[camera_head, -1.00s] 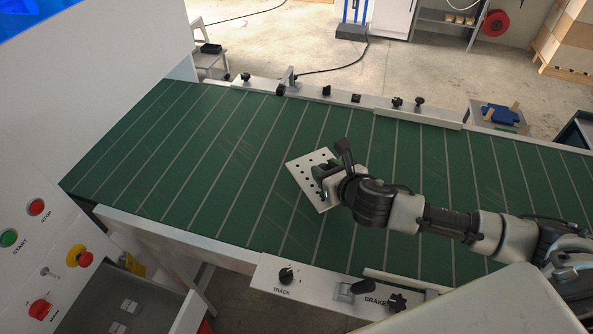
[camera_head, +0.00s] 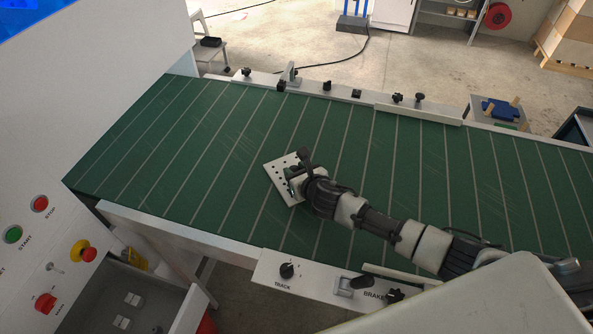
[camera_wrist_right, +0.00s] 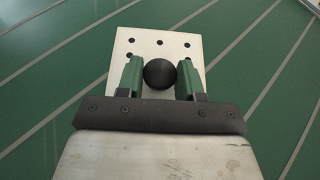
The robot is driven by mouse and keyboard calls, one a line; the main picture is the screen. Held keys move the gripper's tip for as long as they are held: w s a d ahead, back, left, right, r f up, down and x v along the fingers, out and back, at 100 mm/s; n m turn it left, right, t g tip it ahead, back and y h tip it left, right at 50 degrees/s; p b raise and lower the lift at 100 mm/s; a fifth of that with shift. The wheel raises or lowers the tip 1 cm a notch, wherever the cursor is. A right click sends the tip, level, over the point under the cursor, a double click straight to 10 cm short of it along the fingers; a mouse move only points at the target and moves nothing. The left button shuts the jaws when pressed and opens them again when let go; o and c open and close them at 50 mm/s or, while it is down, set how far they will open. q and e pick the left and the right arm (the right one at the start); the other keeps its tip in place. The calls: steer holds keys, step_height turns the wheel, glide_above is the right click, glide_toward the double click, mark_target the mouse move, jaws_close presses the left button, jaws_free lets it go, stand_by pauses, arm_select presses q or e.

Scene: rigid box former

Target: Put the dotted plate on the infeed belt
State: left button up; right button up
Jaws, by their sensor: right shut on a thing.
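The dotted plate (camera_head: 279,170) is a pale square plate with rows of dark holes, over the green infeed belt (camera_head: 200,150) in the head view. My right gripper (camera_head: 293,178) is over the plate. In the right wrist view, the green fingers of my right gripper (camera_wrist_right: 160,80) are shut around a round black knob (camera_wrist_right: 160,73) on the dotted plate (camera_wrist_right: 175,45). The green belt (camera_wrist_right: 50,90) fills the background there. I cannot tell whether the plate touches the belt or hangs just above it. My left gripper is not in view.
A white rail (camera_head: 330,92) with black knobs runs along the belt's far edge. A white panel with a track knob (camera_head: 287,270) and brake lever is at the near edge. A white housing (camera_head: 90,80) stands at the left. The belt around the plate is clear.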

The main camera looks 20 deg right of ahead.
steer(key=shift+r, duration=0.1)
steer(key=shift+f, duration=0.2)
steer(key=o, duration=1)
steer(key=shift+r, duration=0.15)
steer(key=b+v, duration=0.1)
steer(key=v, duration=1.1)
